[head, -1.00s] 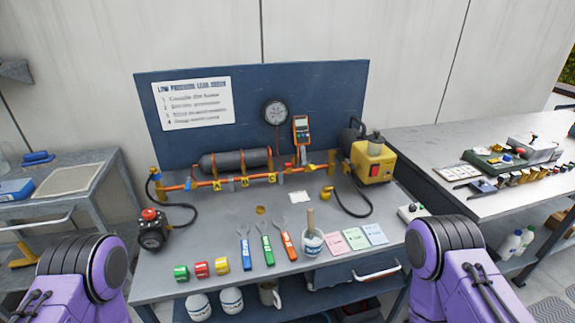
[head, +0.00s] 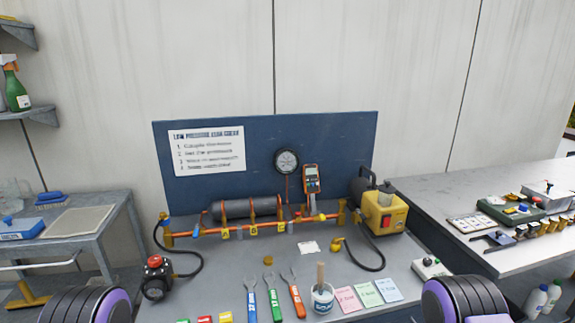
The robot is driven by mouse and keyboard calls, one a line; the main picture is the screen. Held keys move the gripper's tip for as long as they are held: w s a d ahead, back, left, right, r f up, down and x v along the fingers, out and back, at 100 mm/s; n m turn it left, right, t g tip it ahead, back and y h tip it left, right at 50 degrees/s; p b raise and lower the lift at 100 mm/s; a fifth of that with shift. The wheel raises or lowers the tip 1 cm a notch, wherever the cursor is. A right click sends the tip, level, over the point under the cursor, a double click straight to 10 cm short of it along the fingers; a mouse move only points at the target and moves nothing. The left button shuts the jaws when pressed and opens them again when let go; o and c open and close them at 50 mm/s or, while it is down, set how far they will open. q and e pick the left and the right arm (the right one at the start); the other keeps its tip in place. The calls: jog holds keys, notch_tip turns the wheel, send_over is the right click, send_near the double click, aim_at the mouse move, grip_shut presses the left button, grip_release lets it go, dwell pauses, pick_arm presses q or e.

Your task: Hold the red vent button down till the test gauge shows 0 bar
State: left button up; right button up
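The round test gauge (head: 287,162) with a dark face is fixed to the blue backboard. Its reading is too small to make out. A black device with a red top (head: 154,262) stands at the bench's left end, with a black hose to the pipe. A yellow pump (head: 383,213) has a red switch. I cannot tell by label which of these is the vent button. Only parts of my purple arms show at the bottom corners; neither gripper is in view.
An orange pipe (head: 207,232) with a dark cylinder runs along the bench (head: 215,275). Spanners (head: 272,297), a white pot with a brush (head: 322,297) and coloured cards (head: 366,294) lie in front. Side tables stand left (head: 92,236) and right (head: 425,194).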

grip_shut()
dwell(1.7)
